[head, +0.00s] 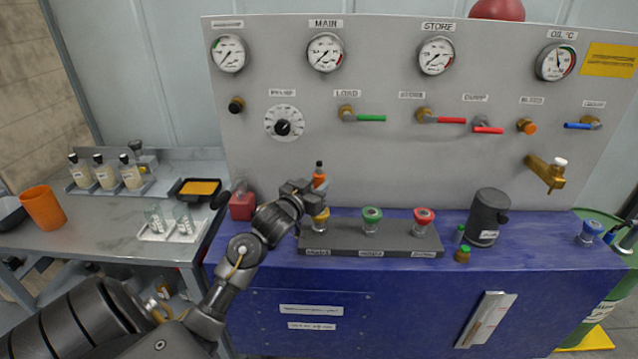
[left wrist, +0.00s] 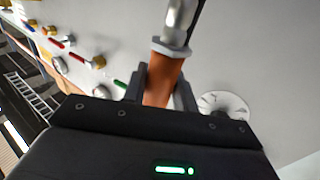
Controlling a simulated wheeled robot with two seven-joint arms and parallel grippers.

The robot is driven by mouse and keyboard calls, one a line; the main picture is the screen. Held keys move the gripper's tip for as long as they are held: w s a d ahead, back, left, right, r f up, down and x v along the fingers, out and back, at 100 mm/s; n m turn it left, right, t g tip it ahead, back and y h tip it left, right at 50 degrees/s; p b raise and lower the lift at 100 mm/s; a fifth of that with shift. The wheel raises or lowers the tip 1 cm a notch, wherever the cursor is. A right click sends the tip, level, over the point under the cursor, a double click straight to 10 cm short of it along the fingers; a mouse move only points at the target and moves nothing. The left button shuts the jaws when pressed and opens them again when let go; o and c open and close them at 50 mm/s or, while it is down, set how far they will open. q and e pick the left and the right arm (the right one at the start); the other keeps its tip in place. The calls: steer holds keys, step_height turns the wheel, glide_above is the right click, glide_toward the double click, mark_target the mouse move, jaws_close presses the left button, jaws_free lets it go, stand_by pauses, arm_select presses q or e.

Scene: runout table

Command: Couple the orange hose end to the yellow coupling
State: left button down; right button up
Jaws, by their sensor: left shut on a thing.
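My left gripper (head: 309,190) is shut on the orange hose end (head: 320,181), which stands roughly upright in the head view. In the left wrist view the orange hose end (left wrist: 164,82) sits between the two fingers of my left gripper (left wrist: 161,92), with a metal collar at its top. The yellow coupling (head: 321,216) is at the left end of the dark block, just below the hose end in the head view. My gripper partly hides the space between them, so I cannot tell whether they touch. My right gripper is not in view.
The dark block (head: 390,243) also holds a green coupling (head: 371,218) and a red coupling (head: 423,219). A grey panel (head: 400,170) with gauges and valves stands behind. A dark canister (head: 488,216) is to the right, a red block (head: 242,206) to the left.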

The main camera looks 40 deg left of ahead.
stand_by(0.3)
arm_select(q)
steer(key=shift+r+p, duration=0.1)
steer(key=shift+p, duration=0.25)
stand_by(0.4)
steer(key=shift+p, duration=0.65)
stand_by(0.6)
steer(key=shift+s+d+f+b, duration=0.1)
steer(key=shift+f+b, duration=1.25)
steer(key=shift+f, duration=1.15)
steer(key=c, duration=1)
jaws_free()
steer(key=shift+c, duration=0.2)
